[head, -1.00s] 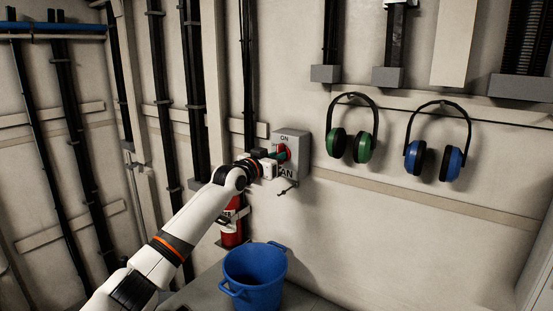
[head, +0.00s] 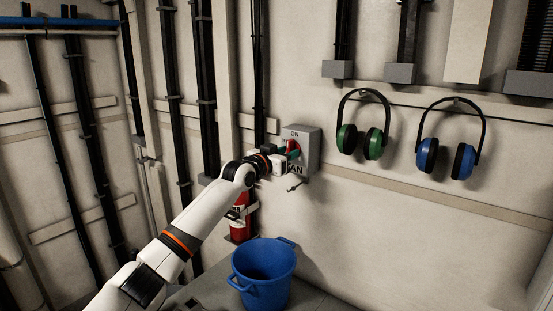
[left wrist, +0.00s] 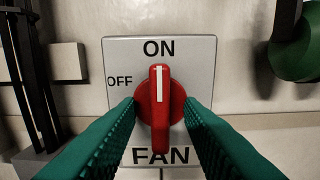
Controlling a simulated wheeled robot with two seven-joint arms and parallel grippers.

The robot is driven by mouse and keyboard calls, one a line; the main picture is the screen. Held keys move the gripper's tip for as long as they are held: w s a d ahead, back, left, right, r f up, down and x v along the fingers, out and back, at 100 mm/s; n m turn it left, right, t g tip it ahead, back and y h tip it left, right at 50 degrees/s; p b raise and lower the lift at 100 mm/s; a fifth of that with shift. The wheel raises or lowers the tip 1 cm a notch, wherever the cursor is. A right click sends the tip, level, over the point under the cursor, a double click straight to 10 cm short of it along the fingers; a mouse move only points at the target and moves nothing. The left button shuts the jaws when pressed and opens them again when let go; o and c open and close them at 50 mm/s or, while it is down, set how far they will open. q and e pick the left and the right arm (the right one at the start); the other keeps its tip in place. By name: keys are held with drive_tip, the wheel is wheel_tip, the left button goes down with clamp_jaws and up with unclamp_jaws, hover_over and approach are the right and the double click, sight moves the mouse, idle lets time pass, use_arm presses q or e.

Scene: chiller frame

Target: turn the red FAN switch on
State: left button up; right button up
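The FAN switch is a grey box (head: 305,143) on the wall with a red knob (left wrist: 158,110). In the left wrist view its ridge stands upright, and the white mark at its top points up to the word ON. The word OFF is at the upper left of the knob. My left gripper (left wrist: 160,106) has its green fingers one on each side of the knob, with a gap between them and the ridge; I cannot tell whether they touch the knob's rim. In the head view the left gripper (head: 289,153) is at the switch. My right gripper is not in view.
Green earmuffs (head: 374,143) and blue earmuffs (head: 428,155) hang on the wall right of the switch. A blue bucket (head: 264,280) stands below, with a red extinguisher (head: 239,228) behind the arm. Dark vertical conduits (head: 205,100) run up the wall at left.

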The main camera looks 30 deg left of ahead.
use_arm(q)
drive_tip(key=s+a+b, duration=0.1)
drive_tip(key=s+b, duration=0.1)
drive_tip(key=s, duration=0.9)
drive_tip(key=shift+s+a+b, duration=0.3)
drive_tip(key=shift+a+b, duration=0.05)
drive_tip(key=shift+b, duration=0.05)
